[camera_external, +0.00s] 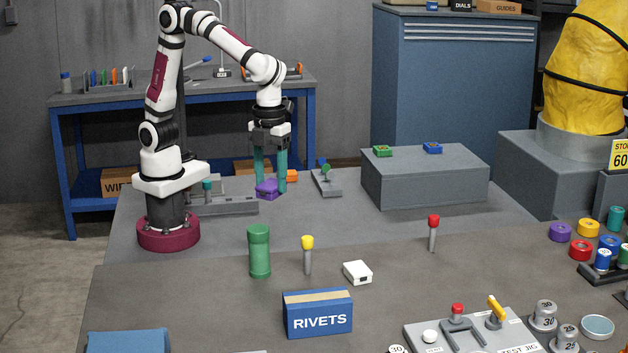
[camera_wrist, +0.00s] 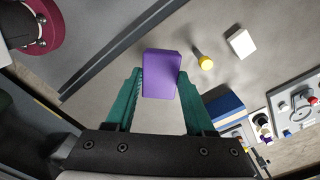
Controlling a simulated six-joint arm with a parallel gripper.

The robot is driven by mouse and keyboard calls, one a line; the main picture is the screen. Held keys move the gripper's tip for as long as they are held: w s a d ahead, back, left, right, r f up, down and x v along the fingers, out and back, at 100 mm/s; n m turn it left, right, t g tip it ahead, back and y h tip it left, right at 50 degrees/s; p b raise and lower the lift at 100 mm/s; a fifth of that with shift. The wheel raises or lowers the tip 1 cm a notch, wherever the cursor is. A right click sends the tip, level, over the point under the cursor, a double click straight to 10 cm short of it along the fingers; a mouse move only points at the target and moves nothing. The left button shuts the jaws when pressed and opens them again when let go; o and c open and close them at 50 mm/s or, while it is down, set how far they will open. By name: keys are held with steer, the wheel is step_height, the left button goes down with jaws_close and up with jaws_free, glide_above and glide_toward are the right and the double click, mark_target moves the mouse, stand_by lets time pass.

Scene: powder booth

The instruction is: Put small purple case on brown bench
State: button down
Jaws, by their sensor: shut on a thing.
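The small purple case (camera_external: 267,189) is between the teal fingers of my gripper (camera_external: 271,183), over the grey surface at the back. My gripper (camera_wrist: 160,75) is shut on the case, which shows as a purple block in the wrist view (camera_wrist: 161,76). Whether the case touches the surface below cannot be told. The brown bench (camera_external: 190,290) is in the foreground of the external view, in front of the grey surface.
On the brown bench stand a green cylinder (camera_external: 259,252), a yellow-topped peg (camera_external: 307,257), a white box (camera_external: 357,273), a red-topped peg (camera_external: 433,232) and a RIVETS box (camera_external: 317,315). A grey block (camera_external: 425,185) stands right of my gripper. The bench's left front has bare room.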

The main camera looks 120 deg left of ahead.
steer(key=s+a+n, duration=0.4)
steer(key=s+a, duration=0.2)
steer(key=a, duration=0.8)
steer(key=s+a+n, duration=0.4)
steer(key=s+a, duration=0.2)
steer(key=a, duration=0.7)
step_height(320, 180, down, 10)
steer(key=s+a+f, duration=0.2)
steer(key=a, duration=0.1)
steer(key=s+a+f, duration=0.2)
steer(key=a, duration=0.1)
steer(key=s+a+f, duration=0.2)
steer(key=a+f, duration=0.1)
steer(key=shift+s+a, duration=0.1)
steer(key=shift+s, duration=0.25)
step_height(320, 180, down, 3)
steer(key=shift+f, duration=0.35)
steer(key=shift+c, duration=1.3)
jaws_free()
steer(key=shift+f, duration=0.15)
